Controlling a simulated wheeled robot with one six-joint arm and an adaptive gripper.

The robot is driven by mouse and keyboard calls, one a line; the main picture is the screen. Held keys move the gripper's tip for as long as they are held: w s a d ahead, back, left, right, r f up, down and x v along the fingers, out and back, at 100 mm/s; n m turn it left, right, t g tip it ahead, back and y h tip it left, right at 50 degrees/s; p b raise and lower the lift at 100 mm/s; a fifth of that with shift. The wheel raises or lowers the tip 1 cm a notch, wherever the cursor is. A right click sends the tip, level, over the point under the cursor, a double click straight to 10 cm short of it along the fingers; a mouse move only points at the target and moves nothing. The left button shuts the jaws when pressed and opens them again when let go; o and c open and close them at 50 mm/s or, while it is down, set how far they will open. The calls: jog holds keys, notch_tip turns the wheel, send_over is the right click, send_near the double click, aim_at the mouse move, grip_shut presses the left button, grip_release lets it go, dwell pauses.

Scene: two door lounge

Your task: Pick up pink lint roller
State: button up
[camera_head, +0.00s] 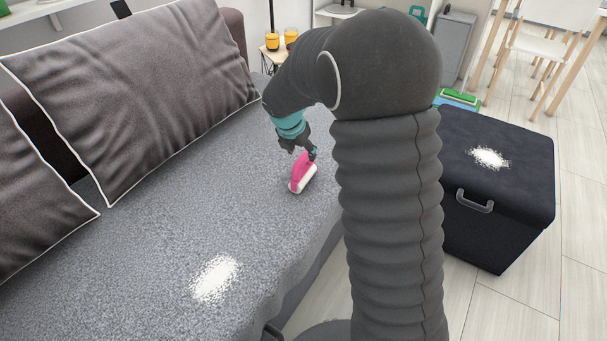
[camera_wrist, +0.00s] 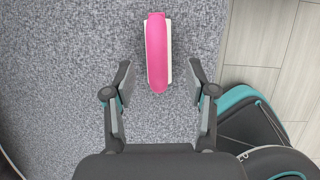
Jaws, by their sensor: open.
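The pink lint roller (camera_head: 301,173) lies on the grey sofa seat (camera_head: 140,250), its white roll towards the front in the head view. In the wrist view the pink lint roller (camera_wrist: 157,52) lies lengthwise, with white showing along its right side. My gripper (camera_head: 300,148) is over the seat at the far end of the lint roller in the head view. In the wrist view my gripper (camera_wrist: 159,76) is open. Its fingertips are on either side of the lint roller's lower end, with a gap on each side. Whether they are level with it in height I cannot tell.
White powder (camera_head: 215,278) lies on the seat, and another patch (camera_head: 489,158) on the dark ottoman (camera_head: 520,185) at right. Cushions (camera_head: 130,85) lean at the back left. The sofa edge drops to a pale floor (camera_wrist: 258,40). A side table with orange cups (camera_head: 281,40) stands behind.

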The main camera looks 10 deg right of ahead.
aim_at(303, 157)
jog(key=x, duration=0.4)
jog(key=shift+w+a+f, duration=0.1)
jog(key=shift+w, duration=0.05)
grip_shut()
